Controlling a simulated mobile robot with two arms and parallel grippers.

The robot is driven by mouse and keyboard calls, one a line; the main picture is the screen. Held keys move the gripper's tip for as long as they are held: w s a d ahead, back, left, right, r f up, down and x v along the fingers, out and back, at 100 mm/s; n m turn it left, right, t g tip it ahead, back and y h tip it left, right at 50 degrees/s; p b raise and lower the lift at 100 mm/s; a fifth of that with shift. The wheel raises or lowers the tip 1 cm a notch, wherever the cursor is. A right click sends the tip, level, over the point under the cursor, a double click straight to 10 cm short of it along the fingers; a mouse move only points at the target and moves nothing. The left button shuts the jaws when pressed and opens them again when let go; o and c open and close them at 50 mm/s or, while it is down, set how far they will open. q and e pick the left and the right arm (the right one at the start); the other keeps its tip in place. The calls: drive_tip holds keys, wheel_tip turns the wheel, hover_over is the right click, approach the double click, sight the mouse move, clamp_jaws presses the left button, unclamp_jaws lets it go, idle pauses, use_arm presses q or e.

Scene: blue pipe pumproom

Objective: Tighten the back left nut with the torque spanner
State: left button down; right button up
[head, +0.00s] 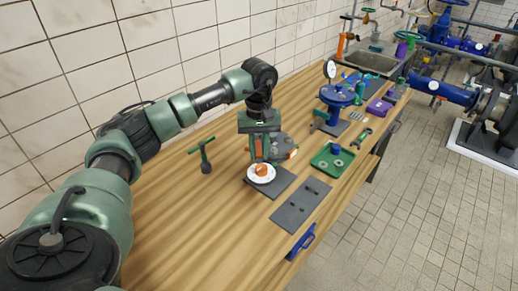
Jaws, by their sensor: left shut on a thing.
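My left gripper (262,160) points down over the wooden bench and is shut on a small orange piece (261,170) at the middle of a white disc (260,177). The disc is at a dark grey plate (281,181); whether it touches the plate is unclear. A green open-ended spanner (361,137) lies on the bench to the right. A green T-handled tool (203,155) stands upright left of the gripper. I cannot tell which one is the torque spanner. No nut can be made out clearly. My right gripper is out of view.
A round grey part (284,146) is just behind the gripper. A blue fitting with a gauge (336,96) stands farther back. A green tray (322,158) holds grey rings. A slotted grey plate (300,203) and a blue handle (300,242) are near the front edge. The bench's near left is clear.

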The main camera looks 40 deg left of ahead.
use_arm(q)
drive_tip(key=shift+f, duration=0.3)
drive_tip(key=shift+f, duration=0.2)
drive_tip(key=shift+f+b, duration=0.75)
drive_tip(key=shift+f, duration=0.1)
drive_tip(key=s+a+m+b, duration=0.2)
drive_tip(key=a+m, duration=0.3)
drive_tip(key=m, duration=0.1)
drive_tip(key=shift+s+a, duration=0.2)
drive_tip(key=shift+s, duration=0.15)
